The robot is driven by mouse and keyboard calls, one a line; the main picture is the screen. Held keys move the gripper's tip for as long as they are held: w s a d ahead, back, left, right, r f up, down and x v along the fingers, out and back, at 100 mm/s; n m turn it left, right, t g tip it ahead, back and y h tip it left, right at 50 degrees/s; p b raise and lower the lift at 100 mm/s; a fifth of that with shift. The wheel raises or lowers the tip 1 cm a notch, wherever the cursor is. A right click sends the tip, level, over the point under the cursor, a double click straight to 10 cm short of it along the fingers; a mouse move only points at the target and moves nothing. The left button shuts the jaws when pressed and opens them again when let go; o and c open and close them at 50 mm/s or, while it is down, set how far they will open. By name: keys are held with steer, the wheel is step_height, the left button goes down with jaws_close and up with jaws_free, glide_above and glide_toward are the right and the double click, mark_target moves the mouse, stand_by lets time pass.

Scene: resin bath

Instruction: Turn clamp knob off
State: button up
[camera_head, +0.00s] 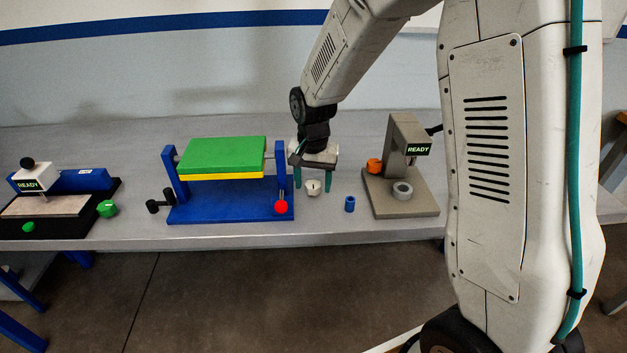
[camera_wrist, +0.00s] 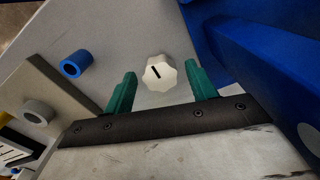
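A white fluted knob (camera_head: 313,189) with a dark pointer mark sits on the grey bench, just right of the blue press stand. It also shows in the wrist view (camera_wrist: 159,74), its mark slanted. I cannot tell which knob is the clamp knob; this one is closest to my gripper. My gripper (camera_wrist: 161,84) is open, with its two teal fingers pointing down at the bench. In the wrist view the knob lies between the fingertips, with a gap on each side. In the head view my gripper (camera_head: 312,183) is above and around the knob.
The blue stand (camera_head: 230,205) with a green-topped plate (camera_head: 222,155) and red ball lever (camera_head: 281,207) is close on the left. A small blue cylinder (camera_head: 350,204) and a grey READY device (camera_head: 412,199) with an orange knob (camera_head: 374,165) stand right. A green knob (camera_head: 107,208) is far left.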

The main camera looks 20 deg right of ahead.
steer(key=c, duration=0.9)
steer(key=shift+n, duration=0.4)
steer(key=n, duration=0.3)
steer(key=shift+n, duration=0.3)
steer(key=n, duration=0.4)
steer(key=shift+n, duration=0.3)
steer(key=n, duration=0.4)
steer(key=shift+n, duration=0.3)
steer(key=n, duration=0.4)
steer(key=shift+d, duration=0.1)
steer(key=shift+n, duration=0.3)
